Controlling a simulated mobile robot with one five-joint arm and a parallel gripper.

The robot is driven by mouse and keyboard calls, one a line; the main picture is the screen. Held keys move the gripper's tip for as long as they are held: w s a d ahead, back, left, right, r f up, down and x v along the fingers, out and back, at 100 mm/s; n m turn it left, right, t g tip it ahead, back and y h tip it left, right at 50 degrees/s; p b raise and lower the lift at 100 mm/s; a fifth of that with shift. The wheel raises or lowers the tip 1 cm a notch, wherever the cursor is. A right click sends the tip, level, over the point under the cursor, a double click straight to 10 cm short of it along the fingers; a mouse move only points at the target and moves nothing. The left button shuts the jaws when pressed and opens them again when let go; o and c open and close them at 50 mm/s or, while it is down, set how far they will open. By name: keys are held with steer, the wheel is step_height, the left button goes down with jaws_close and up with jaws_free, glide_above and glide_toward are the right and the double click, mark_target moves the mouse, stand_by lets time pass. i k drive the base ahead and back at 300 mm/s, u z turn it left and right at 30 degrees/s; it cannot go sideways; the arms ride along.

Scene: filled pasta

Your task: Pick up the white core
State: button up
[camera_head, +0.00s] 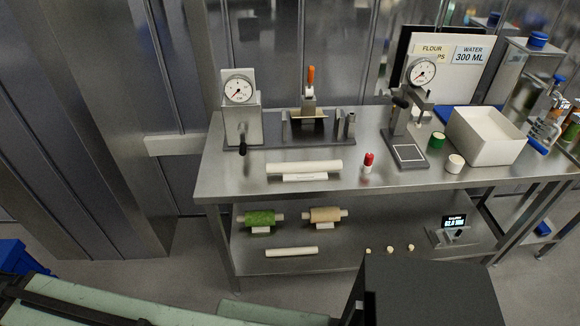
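A plain white cylinder (304,167) lies level across a small white stand on the top of the steel table, near its front edge. A second, thinner white cylinder (291,251) lies on the lower shelf, near the front. Which of the two is the white core, I cannot tell for sure. Also on the lower shelf, a green roll (260,218) and a tan roll (325,215) have pale ends sticking out and rest on small stands. I cannot make out my gripper's fingertips. A dark block, probably part of my arm, fills the bottom right of centre.
The steel table (350,182) holds two dial presses (242,108) (407,135), a red-and-white marker-like piece (368,163), a white tub (487,137) and a small white cup (455,163). A small display (453,228) and several small pale pieces sit on the lower shelf.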

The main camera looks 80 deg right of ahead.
mark_target(335, 165)
steer(key=u, duration=0.1)
steer(key=k, duration=1.45)
steer(key=z, duration=0.35)
steer(key=i, duration=1.05)
